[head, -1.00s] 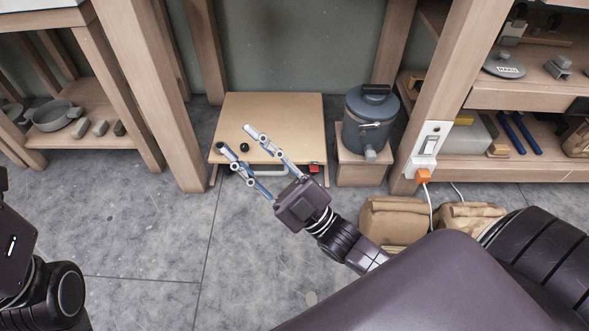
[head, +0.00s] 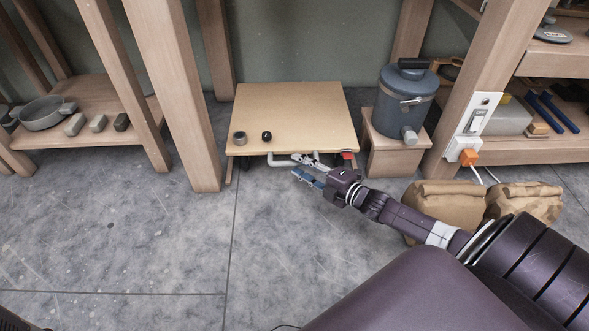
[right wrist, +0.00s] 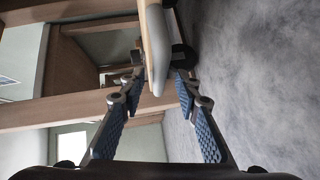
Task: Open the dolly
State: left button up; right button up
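The dolly (head: 300,105) is a low, flat wooden board on the floor against the wall. A pale grey handle (head: 279,162) runs along its front edge, with a small red part (head: 347,155) to the right. My right gripper (head: 307,168) is at the handle, its fingers pointing left. In the right wrist view the fingers (right wrist: 157,88) stand apart on either side of the grey handle (right wrist: 157,72), with gaps showing; I see no firm grip. A dark wheel (right wrist: 181,58) shows beside the handle there. My left gripper is out of view.
Two small dark round pieces, one at the left (head: 239,138) and one beside it (head: 266,136), sit on the board. A blue-grey canister (head: 405,95) on a wooden block (head: 385,155) stands right of it. Brown bags (head: 445,205) lie near my right arm. Floor in front is clear.

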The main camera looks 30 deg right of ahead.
jog(key=shift+b+x, duration=0.55)
jog(key=shift+x, duration=0.75)
jog(key=shift+c, duration=0.2)
grip_shut()
